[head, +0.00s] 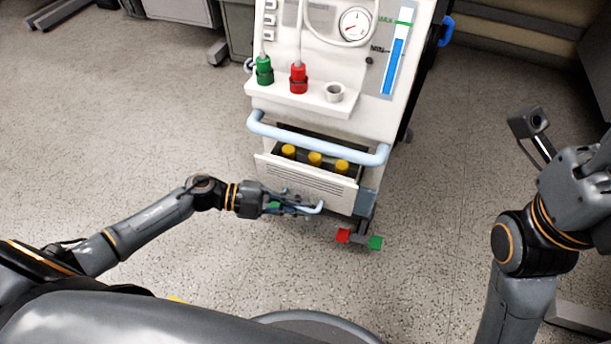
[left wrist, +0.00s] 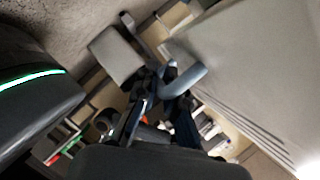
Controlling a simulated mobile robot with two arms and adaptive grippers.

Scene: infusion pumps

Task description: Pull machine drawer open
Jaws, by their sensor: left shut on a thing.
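The white machine (head: 335,60) stands upright in the middle of the head view. Its drawer (head: 305,185) is pulled partly out at the bottom, and several yellow-capped items (head: 315,159) show inside. My left gripper (head: 310,209) is at the drawer front, shut on the light blue drawer handle (head: 320,207). In the left wrist view the handle (left wrist: 186,80) curves between the fingers (left wrist: 160,90) from the pale drawer front (left wrist: 240,70). My right arm (head: 560,200) is at the right; its fingertips are not in view.
A light blue rail (head: 315,142) crosses the machine above the drawer. Red (head: 343,235) and green (head: 376,242) pedals sit low at its base. Grey speckled floor (head: 120,120) is open at the left. Cabinets (head: 180,10) stand at the back.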

